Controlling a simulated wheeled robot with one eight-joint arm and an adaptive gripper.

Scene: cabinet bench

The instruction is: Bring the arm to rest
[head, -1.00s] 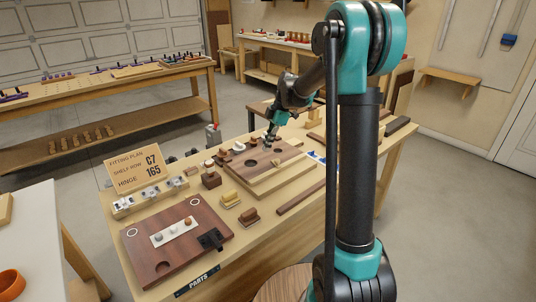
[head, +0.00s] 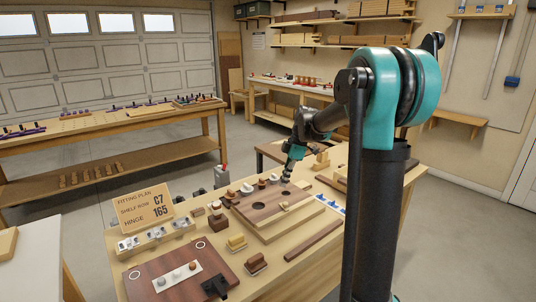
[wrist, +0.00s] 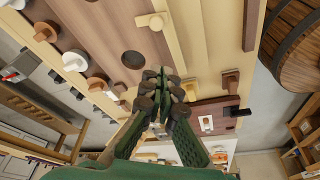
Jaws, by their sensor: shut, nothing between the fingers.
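My gripper (head: 287,178) is at the end of my teal and black arm, over the far part of the wooden cabinet panel (head: 262,206) on the bench. In the wrist view my gripper (wrist: 163,88) shows its green fingers closed together with nothing between them. The panel's striped boards (wrist: 175,45) and one dark round hole (wrist: 133,60) lie beyond the fingertips. I cannot tell the exact gap between the fingertips and the panel.
A fitting plan sign (head: 145,206) stands at the bench's left, behind a dark red-brown board (head: 170,277). Small wooden blocks (head: 237,243) sit in front of the panel. A long dark strip (head: 312,241) lies at right. Open floor (head: 95,205) is to the left.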

